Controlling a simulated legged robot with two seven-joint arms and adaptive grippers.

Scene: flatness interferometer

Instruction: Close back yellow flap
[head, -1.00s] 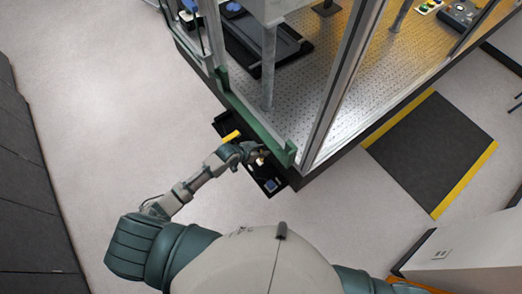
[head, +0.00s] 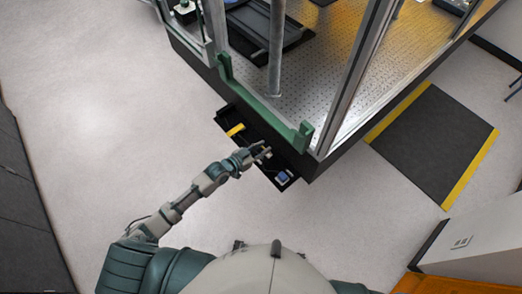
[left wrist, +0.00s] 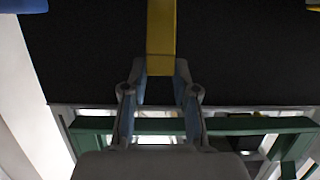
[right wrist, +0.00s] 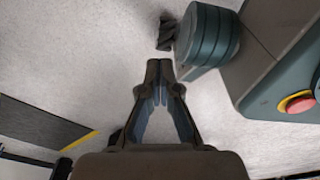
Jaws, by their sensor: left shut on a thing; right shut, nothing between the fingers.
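In the head view a yellow piece (head: 236,130) lies across the long black tray (head: 226,117) below the table edge. My left gripper (head: 264,152) is over the middle of this tray, to the right of that piece. In the left wrist view my left gripper (left wrist: 160,80) is shut on a narrow yellow flap (left wrist: 161,38) against a black surface. The head view barely shows this held flap, and I cannot tell whether it is the back one. My right gripper (right wrist: 161,72) is shut and empty over the floor, outside the head view.
A blue piece (head: 282,177) sits at the tray's near right end. A green rail (head: 262,105) and metal posts rise along the perforated table (head: 310,95). A dark mat (head: 432,143) with yellow edges lies right. Open floor (head: 95,120) is at left.

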